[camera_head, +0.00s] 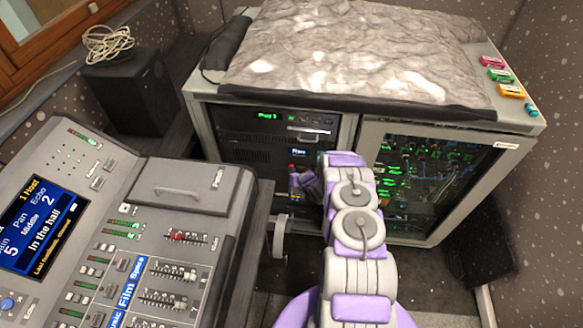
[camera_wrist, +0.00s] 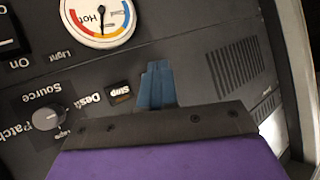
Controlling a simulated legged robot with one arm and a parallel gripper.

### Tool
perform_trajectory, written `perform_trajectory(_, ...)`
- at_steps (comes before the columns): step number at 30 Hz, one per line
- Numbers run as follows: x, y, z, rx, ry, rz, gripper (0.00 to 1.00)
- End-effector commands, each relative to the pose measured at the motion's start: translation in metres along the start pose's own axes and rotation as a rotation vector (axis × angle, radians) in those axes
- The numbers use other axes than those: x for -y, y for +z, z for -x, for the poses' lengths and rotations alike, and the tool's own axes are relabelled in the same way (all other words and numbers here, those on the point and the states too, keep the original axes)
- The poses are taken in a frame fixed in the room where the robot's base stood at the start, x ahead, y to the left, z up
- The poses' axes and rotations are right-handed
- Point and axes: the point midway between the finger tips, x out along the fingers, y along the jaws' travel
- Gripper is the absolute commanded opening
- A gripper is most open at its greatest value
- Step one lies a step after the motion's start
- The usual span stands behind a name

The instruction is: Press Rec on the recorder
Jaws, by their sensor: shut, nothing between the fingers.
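A rack cabinet (camera_head: 350,125) holds black units on its left side. The upper unit (camera_head: 240,124), with a small green display, may be the recorder; I cannot read a Rec label on it. My gripper (camera_head: 296,183) is in front of the lower rack front, its tips partly hidden by my wrist. In the wrist view its blue fingers (camera_wrist: 157,84) are shut and empty, over a dark panel (camera_wrist: 200,40). A small Stop label (camera_wrist: 120,90) sits just left of the fingers. Whether the fingertips touch the panel, I cannot tell. No Rec button is readable.
The wrist view shows a dial gauge (camera_wrist: 98,18) marked Hot and a Source knob (camera_wrist: 47,118), with vents (camera_wrist: 235,68) at right. A mixing console (camera_head: 185,190) stands at left. A glass door (camera_head: 440,185) covers the cabinet's right side. A grey cloth (camera_head: 350,50) covers its top.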

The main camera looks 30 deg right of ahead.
Motion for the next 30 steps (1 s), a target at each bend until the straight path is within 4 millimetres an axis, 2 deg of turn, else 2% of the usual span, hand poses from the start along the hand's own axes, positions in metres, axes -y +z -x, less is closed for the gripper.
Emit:
perform_trajectory(25,0.008,0.007,0.011,-0.001,0.0,0.0,0.0)
perform_trajectory(30,0.015,0.012,0.021,0.001,-0.001,-0.001,0.0)
